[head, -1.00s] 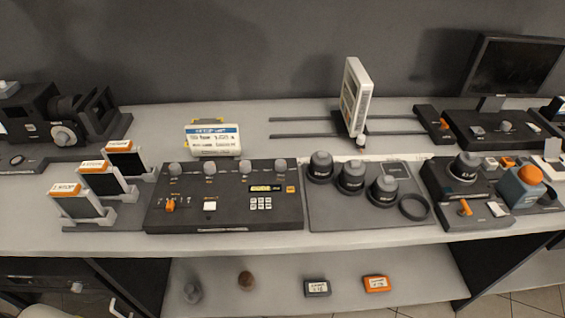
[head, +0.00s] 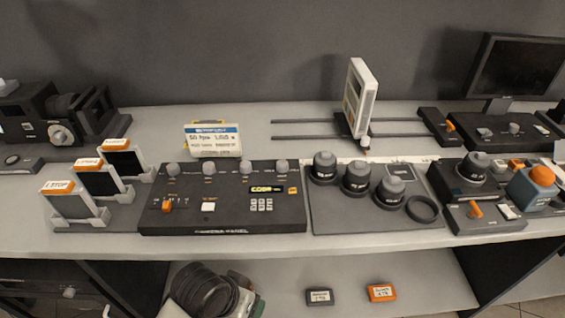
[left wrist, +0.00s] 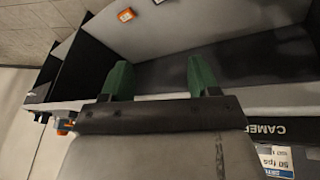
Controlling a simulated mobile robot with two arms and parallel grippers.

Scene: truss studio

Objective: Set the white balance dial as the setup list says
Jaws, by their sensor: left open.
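The camera panel (head: 222,221) is a black box on the bench with several grey dials along its top edge; one dial (head: 209,169) stands left of centre. The dial labels are too small to read, so I cannot tell which sets white balance. A white card with a blue header (head: 212,140) stands behind the panel; part of its text reads like "50 fps". In the left wrist view my left gripper (left wrist: 160,76) has two green fingers spread apart, empty. The panel's front edge (left wrist: 268,130) shows there too.
A small display (head: 268,189) and a keypad sit on the panel. Three lens-like cylinders (head: 356,178) stand to its right, and tilted holders (head: 100,180) to its left. A dark box (head: 319,297) and an orange box (head: 381,292) lie on the lower shelf.

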